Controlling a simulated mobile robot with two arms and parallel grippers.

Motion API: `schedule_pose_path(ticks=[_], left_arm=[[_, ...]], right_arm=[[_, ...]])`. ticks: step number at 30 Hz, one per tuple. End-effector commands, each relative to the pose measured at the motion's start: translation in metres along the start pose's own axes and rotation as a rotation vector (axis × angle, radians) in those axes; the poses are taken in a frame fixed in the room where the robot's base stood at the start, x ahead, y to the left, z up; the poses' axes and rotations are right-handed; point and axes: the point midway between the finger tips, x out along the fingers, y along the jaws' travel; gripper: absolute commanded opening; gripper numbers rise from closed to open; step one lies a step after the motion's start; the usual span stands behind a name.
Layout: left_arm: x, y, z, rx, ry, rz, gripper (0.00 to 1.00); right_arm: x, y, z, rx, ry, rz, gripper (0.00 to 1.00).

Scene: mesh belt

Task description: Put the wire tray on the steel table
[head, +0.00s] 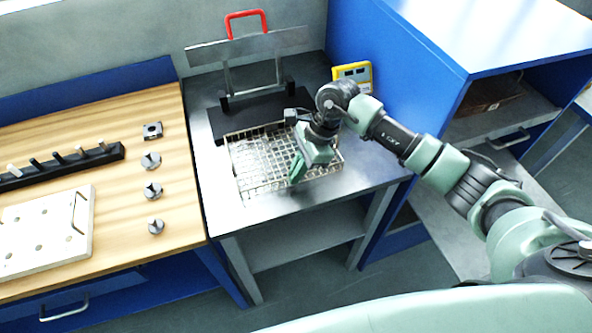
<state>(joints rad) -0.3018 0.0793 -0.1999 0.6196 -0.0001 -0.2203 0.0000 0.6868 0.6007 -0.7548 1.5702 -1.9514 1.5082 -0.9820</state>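The wire tray (231,160), a rectangular mesh basket with a pale rim, lies flat on the steel table (365,175) in the middle of the head view. My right gripper (296,172), with green fingers, reaches in from the right and points down over the right part of the tray. It covers some of the mesh and rim there. I cannot tell whether its fingers are open or shut, or whether they touch the tray. My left gripper is not in view.
Behind the tray stands a fixture with a dark base (215,122), steel plate and red handle (246,15). A yellow device (352,72) is at the back right. Left, a wooden bench (120,215) holds metal parts, a black rack and a white plate. Blue cabinets stand right.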

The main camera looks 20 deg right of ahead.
Motion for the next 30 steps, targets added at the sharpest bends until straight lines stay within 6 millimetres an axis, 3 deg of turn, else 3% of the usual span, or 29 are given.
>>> schedule_pose_path(ticks=[4,6,7,20,30], left_arm=[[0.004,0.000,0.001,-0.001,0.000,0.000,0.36],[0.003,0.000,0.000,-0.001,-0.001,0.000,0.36],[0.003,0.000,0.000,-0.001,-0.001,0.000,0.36],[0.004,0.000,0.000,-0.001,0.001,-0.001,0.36],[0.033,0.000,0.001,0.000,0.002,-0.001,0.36]], right_arm=[[0.002,-0.001,-0.001,-0.001,-0.001,-0.002,0.00],[0.001,0.000,-0.001,0.000,0.000,0.000,0.21],[0.001,0.000,-0.001,0.000,0.000,0.000,0.26],[-0.005,-0.001,-0.001,0.000,0.001,-0.002,0.26],[-0.072,-0.001,-0.002,-0.001,0.002,-0.006,0.26]])
